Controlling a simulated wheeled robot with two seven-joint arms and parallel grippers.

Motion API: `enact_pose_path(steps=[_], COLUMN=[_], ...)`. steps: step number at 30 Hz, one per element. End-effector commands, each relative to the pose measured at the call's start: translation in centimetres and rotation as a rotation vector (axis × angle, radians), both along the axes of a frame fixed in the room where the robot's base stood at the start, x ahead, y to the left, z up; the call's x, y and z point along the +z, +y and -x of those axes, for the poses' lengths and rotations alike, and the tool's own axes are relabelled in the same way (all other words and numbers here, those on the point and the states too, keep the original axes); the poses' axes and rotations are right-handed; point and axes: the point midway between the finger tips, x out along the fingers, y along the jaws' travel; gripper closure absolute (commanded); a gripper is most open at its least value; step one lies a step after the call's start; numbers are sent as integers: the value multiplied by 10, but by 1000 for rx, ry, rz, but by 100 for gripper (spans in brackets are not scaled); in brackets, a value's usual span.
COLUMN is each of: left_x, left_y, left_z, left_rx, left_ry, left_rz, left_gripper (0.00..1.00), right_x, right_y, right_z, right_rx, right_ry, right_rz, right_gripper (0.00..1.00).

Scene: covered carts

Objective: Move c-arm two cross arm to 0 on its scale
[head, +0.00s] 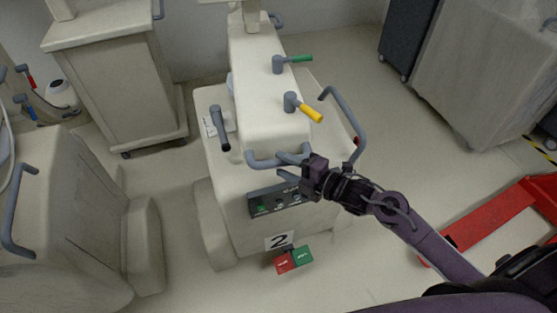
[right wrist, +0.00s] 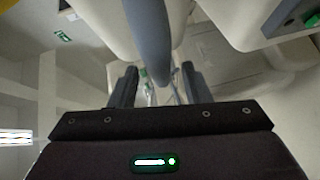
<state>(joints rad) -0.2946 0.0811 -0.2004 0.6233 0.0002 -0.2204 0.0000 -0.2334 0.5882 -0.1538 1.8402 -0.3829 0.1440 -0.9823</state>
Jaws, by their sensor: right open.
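C-arm two is the pale cart (head: 235,205) with a "2" label (head: 279,240) low on its front. A grey front handle (head: 262,163) curves out below its upper body, above a dark control panel. A green-handled lever (head: 298,59), a yellow-handled lever (head: 309,110) and a black-handled lever (head: 219,128) sit on it. My right gripper (head: 284,164) is open at the right part of the front handle. In the right wrist view a grey bar (right wrist: 149,35) runs down between the open fingers (right wrist: 158,85); contact cannot be told. The cross arm and its scale cannot be made out. My left gripper is out of view.
Red and green pedals (head: 293,260) lie at the cart's foot. Another covered cart (head: 75,220) stands at left, a covered block (head: 485,85) at back right, and a red frame (head: 495,215) on the floor at right.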

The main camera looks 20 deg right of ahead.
Motion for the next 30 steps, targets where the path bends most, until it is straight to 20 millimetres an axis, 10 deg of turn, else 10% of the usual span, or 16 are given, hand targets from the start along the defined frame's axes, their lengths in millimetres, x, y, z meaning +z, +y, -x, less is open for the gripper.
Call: enact_pose_path(steps=[21,30], left_x=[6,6], left_y=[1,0], left_z=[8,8], left_rx=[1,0], left_ry=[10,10], left_rz=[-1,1], left_gripper=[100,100], right_x=[-4,-4], right_y=[15,15], right_z=[-19,-19], right_rx=[-1,-1], right_ry=[1,1], right_rz=[-1,-1], right_gripper=[57,96])
